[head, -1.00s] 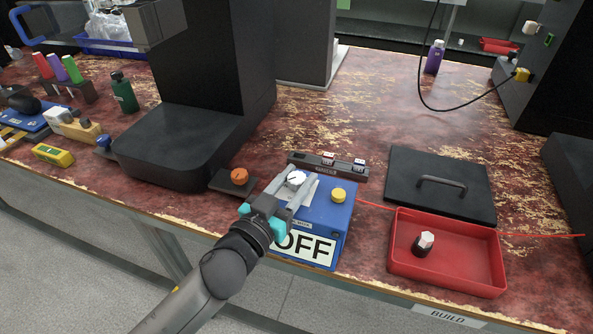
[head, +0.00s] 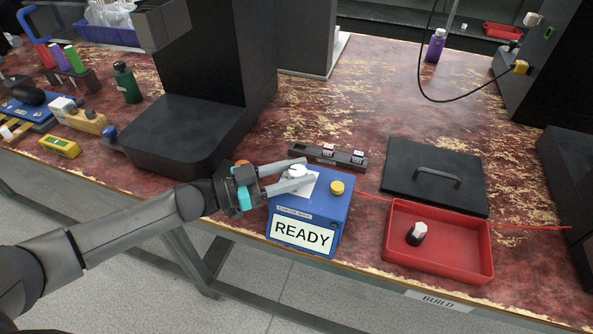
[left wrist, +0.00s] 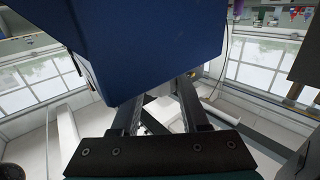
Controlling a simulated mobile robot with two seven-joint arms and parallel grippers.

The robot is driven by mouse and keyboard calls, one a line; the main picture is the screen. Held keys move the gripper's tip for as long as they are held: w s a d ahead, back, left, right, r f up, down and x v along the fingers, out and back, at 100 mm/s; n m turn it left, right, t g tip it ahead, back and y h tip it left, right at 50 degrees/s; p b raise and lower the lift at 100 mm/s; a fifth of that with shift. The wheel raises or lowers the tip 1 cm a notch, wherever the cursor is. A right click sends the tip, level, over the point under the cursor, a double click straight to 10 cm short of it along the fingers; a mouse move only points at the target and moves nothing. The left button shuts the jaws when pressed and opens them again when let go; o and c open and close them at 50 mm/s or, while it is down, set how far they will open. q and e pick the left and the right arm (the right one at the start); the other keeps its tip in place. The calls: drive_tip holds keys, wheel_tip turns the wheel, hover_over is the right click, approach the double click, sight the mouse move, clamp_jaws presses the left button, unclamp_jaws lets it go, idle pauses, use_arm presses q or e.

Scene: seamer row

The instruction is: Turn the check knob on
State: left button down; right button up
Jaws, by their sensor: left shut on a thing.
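The blue check box (head: 318,214) stands near the front edge of the table, and its front label (head: 303,236) reads READY. The white check knob (head: 296,171) is on its top at the back left, on a white plate. My left gripper (head: 305,172) reaches in from the left and is shut on the knob, one finger behind it and one in front. The fingers partly hide the knob, so its pointer cannot be read. In the left wrist view the blue box (left wrist: 150,40) fills the top, beyond the fingers (left wrist: 160,108). My right gripper is not in view.
A yellow button (head: 337,187) is on the box, right of the knob. A dark rack (head: 325,158) stands behind. A red tray (head: 440,263) with a white-topped dark piece (head: 416,234) and a black lid (head: 435,175) lie to the right. A black machine base (head: 165,140) stands left.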

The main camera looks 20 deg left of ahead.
use_arm(q)
drive_tip(key=shift+w+r+m+g+h, duration=0.1)
drive_tip(key=shift+m+g+h, duration=0.3)
drive_tip(key=shift+m+g, duration=0.2)
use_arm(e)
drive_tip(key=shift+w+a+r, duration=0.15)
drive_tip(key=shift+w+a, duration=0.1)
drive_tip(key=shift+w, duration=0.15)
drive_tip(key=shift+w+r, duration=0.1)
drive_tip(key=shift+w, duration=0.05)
use_arm(q)
drive_tip(key=shift+c, duration=2.1)
unclamp_jaws()
drive_tip(key=shift+s+a, duration=0.25)
drive_tip(key=shift+a, duration=0.05)
drive_tip(key=p+v, duration=0.1)
drive_tip(key=v, duration=1.3)
drive_tip(key=shift+a+p, duration=0.3)
drive_tip(key=shift+p, duration=0.1)
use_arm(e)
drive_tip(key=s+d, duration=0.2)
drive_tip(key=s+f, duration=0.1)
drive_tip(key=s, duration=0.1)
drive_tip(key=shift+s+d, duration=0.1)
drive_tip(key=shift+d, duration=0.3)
